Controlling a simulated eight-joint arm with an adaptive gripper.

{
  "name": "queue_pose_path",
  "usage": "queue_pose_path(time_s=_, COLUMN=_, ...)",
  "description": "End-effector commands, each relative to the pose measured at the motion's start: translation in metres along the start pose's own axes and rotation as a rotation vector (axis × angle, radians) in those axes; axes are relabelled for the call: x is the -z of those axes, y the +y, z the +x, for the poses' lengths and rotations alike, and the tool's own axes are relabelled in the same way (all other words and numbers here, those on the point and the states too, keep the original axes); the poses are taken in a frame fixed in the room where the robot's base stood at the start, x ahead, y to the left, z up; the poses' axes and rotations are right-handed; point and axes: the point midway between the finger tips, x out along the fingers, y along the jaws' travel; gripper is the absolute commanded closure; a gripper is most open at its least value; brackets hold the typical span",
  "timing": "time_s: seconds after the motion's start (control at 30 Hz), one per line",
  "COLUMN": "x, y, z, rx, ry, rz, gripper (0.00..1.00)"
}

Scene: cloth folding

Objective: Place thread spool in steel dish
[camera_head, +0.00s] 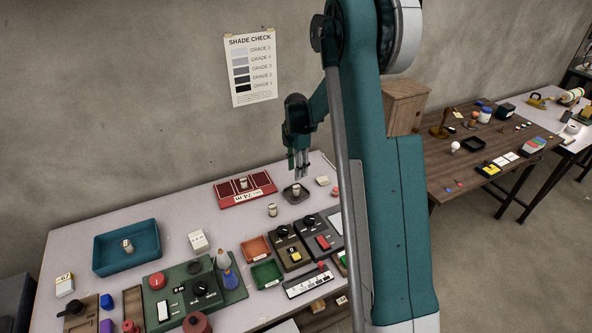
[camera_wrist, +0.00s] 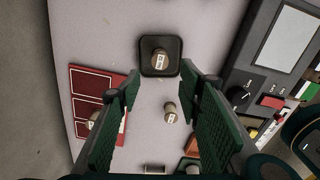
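A small tan spool with a pale label (camera_head: 296,187) sits inside a dark square dish (camera_head: 287,196) on the light table, below my gripper. In the wrist view this spool (camera_wrist: 161,60) is upright in the dish (camera_wrist: 145,70), near the top of the picture. A similar spool (camera_head: 272,210) stands on bare table; it shows between my fingers in the wrist view (camera_wrist: 171,112), lower down and untouched. My gripper (camera_head: 298,173) hangs above the table, pointing down. Its green-padded fingers (camera_wrist: 164,82) are wide apart with nothing held.
Similar objects stand in a red sectioned tray (camera_head: 262,190) and a blue tray (camera_head: 104,262). A white block (camera_head: 322,181) lies right of the dish. Control boxes (camera_head: 290,250) and small orange and green trays crowd the front. My arm hides some of the table's right side.

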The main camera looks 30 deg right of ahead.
Motion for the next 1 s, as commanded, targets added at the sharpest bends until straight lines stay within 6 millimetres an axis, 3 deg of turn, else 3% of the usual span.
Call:
queue_pose_path(time_s=0.47, x=0.005, y=-0.003, z=-0.01, rx=-0.008, ry=-0.004, rz=0.024, gripper=0.64)
queue_pose_path(time_s=0.67, x=0.02, y=-0.011, z=-0.037, rx=-0.032, ry=-0.013, rz=0.094, gripper=0.64)
queue_pose_path(time_s=1.0, x=0.057, y=-0.039, z=-0.102, rx=-0.098, ry=-0.027, rz=0.286, gripper=0.64)
